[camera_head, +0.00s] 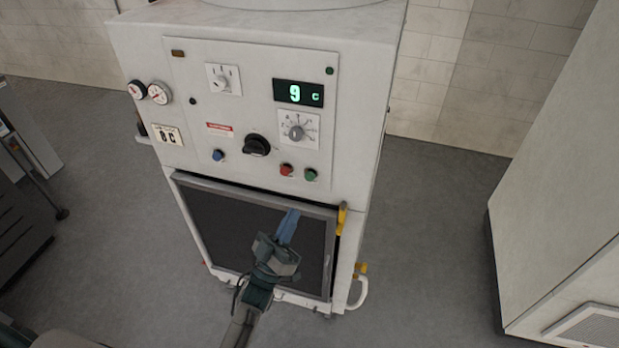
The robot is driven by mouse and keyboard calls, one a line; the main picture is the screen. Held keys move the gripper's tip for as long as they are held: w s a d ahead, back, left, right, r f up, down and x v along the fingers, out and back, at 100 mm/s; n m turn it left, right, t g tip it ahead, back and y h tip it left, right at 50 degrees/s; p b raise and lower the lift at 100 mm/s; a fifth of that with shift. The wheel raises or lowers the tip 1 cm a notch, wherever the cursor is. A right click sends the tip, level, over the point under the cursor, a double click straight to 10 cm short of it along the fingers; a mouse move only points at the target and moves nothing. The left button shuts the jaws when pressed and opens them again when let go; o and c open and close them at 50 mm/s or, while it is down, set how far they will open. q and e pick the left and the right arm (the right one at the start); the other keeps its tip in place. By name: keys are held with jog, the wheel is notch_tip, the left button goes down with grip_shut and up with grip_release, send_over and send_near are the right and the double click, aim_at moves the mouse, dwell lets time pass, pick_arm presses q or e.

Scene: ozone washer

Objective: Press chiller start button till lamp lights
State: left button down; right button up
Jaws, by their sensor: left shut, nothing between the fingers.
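The chiller (352,120) is a tall white cabinet in the middle of the head view. Its front panel carries a green button (311,175), a red button (286,170) and a blue button (218,155). A lit display (298,93) reads 9 C in green. A small dark green lamp (329,71) sits at the panel's upper right and looks unlit. My left gripper (290,222) is shut and empty, its blue fingers pointing up in front of the dark grille, below the red and green buttons and apart from them. My right gripper is out of view.
A black rotary knob (257,145) and a grey dial (296,132) sit near the buttons. Two gauges (158,93) stick out at the cabinet's left. Yellow valve handles (342,218) stand at its right edge. A large white cabinet (560,190) stands at the right, with open floor between.

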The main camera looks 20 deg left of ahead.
aim_at(310, 177)
pick_arm(q)
jog(key=shift+w, duration=0.1)
jog(key=w+b, duration=0.3)
jog(key=w, duration=0.5)
jog(key=shift+w+d, duration=0.15)
jog(key=shift+w, duration=0.2)
dwell(1.8)
jog(key=shift+w, duration=0.45)
jog(key=shift+w+b, duration=0.35)
jog(key=shift+w, duration=0.05)
dwell(0.5)
jog(key=shift+s, duration=0.2)
jog(key=shift+s+p, duration=0.5)
jog(key=shift+s, duration=0.2)
